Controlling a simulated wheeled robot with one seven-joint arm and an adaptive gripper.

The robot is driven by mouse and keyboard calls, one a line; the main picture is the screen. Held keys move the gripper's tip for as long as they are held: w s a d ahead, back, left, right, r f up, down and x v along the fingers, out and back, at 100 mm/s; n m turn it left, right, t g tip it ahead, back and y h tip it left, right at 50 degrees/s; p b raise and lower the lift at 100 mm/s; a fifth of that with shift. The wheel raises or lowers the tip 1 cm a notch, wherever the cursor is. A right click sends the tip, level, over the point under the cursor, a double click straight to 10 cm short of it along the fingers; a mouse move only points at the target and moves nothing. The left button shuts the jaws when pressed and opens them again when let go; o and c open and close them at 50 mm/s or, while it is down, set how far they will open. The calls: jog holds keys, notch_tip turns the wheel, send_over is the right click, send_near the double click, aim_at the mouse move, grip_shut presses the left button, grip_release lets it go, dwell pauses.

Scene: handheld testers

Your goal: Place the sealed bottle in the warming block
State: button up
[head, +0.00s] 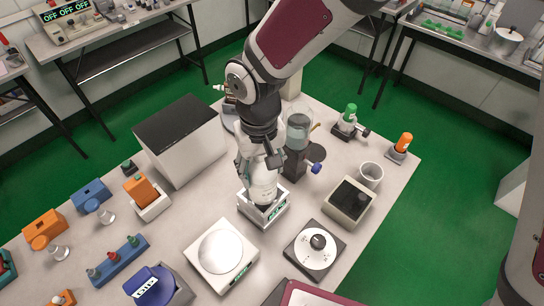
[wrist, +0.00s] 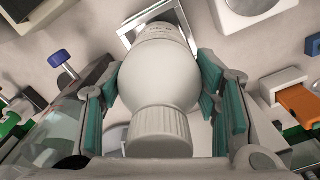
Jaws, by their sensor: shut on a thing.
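My gripper (head: 260,160) is shut on a white, capped bottle, its teal finger pads on both sides of the rounded body in the wrist view (wrist: 163,85). The bottle (head: 262,188) is about upright in the head view. Its ribbed cap (wrist: 158,134) faces the wrist camera. The bottle's lower end is at the square opening of a small white block with a green display (head: 275,212), probably the warming block. The block's metal-lined rim also shows in the wrist view (wrist: 133,38). I cannot tell whether the bottle rests on the block's floor.
A white round-plate device (head: 221,252) and a black device with a white dial (head: 316,250) stand in front. A glass-jar apparatus (head: 297,135) is close on the right, with a beaker (head: 370,174) beyond. A large black-topped box (head: 180,138) stands left.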

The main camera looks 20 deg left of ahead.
aim_at(262, 182)
jog(key=shift+f, duration=2.55)
jog(key=shift+f, duration=0.1)
jog(key=o, duration=1.6)
jog(key=shift+c, duration=0.2)
notch_tip(262, 182, up, 12)
jog(key=shift+r, duration=0.15)
